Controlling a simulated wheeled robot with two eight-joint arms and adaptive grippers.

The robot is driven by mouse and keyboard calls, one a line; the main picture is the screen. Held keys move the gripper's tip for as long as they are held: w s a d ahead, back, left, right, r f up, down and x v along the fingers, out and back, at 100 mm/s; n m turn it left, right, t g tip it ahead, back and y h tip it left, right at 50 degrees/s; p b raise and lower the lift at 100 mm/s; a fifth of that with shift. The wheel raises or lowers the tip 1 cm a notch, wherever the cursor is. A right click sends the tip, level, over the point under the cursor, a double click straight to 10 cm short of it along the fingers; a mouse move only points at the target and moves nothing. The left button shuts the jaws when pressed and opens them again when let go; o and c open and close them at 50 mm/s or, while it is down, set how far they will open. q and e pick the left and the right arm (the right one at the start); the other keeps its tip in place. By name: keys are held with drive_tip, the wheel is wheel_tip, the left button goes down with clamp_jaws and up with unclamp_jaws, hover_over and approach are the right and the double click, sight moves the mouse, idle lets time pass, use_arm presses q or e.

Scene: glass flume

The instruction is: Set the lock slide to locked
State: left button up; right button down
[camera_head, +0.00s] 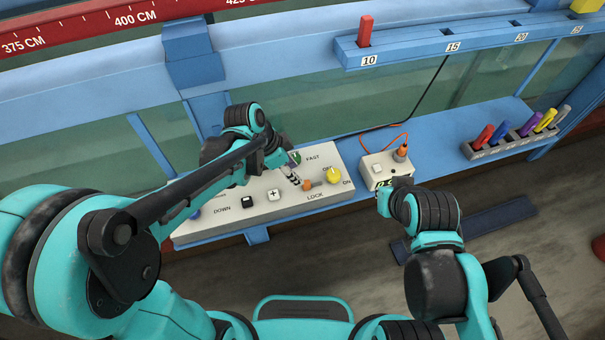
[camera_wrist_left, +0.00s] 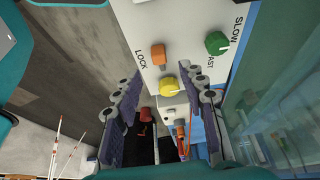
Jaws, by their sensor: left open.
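The lock slide is a small orange block (camera_head: 307,185) beside the LOCK label on the grey-white control panel (camera_head: 262,211). It also shows in the left wrist view (camera_wrist_left: 158,55), beyond the fingertips. My left gripper (camera_head: 295,180) is just left of the slide in the head view.
A yellow ON/OFF knob (camera_head: 334,175) sits close right of the slide, and a green SLOW/FAST knob (camera_head: 295,158) lies above it. A small box (camera_head: 386,169) with an orange cable stands right of the panel. Coloured pens (camera_head: 485,136) stand in a rack at far right.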

sight(306, 183)
use_arm(q)
drive_tip(key=b+x, duration=0.2)
drive_tip(key=x, duration=0.6)
drive_tip(key=shift+s+d+r, duration=0.1)
drive_tip(key=shift+c, duration=0.3)
